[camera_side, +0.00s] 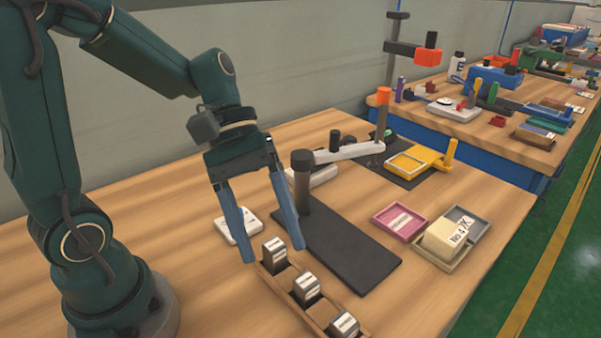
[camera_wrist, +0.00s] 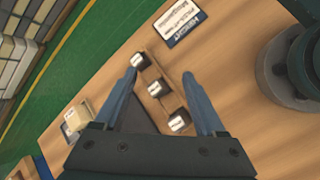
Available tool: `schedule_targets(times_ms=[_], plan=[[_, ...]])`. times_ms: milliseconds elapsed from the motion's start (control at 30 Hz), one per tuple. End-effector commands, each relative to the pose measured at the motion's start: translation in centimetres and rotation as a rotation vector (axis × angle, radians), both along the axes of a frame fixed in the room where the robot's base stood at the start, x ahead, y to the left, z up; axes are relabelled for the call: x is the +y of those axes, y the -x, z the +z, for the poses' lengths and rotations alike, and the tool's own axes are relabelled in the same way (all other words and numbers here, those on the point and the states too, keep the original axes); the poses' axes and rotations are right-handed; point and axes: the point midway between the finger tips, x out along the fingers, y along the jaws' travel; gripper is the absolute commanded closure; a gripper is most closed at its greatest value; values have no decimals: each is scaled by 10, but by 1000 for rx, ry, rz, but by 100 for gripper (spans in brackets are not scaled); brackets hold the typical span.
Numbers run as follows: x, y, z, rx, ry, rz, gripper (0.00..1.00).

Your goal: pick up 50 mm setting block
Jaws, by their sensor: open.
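Three dark setting blocks with white labels stand in a row in a wooden holder (camera_side: 283,298). The far block (camera_side: 274,252) is nearest my gripper in the side view, the middle block (camera_side: 306,290) follows, and the near block (camera_side: 344,326) is by the bottom edge. The labels are too small to read, so I cannot tell which is 50 mm. My gripper (camera_side: 274,248) is open and empty, pointing down, its blue fingers appearing above the holder's far end. In the wrist view the blocks show between and below the open fingers (camera_wrist: 160,75).
A dark base plate with a post (camera_side: 345,250) stands close beside the holder. A white item (camera_side: 238,227) lies behind my fingers. Pink (camera_side: 400,221) and grey trays and a cream block (camera_side: 444,238) are at right. A sign (camera_wrist: 180,22) lies past the holder.

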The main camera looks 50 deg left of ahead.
Motion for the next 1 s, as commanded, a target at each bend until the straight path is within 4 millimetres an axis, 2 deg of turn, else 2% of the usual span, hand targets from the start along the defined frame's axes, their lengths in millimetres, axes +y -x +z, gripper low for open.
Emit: schedule_targets(times_ms=[333,500,667,767,1000], plan=[[19,-44,-47,414,351,394,28],[30,-48,-72,541,445,515,28],[34,-43,-84,597,475,554,28],[31,-43,-86,602,481,561,28],[4,-43,-97,602,478,558,28]])
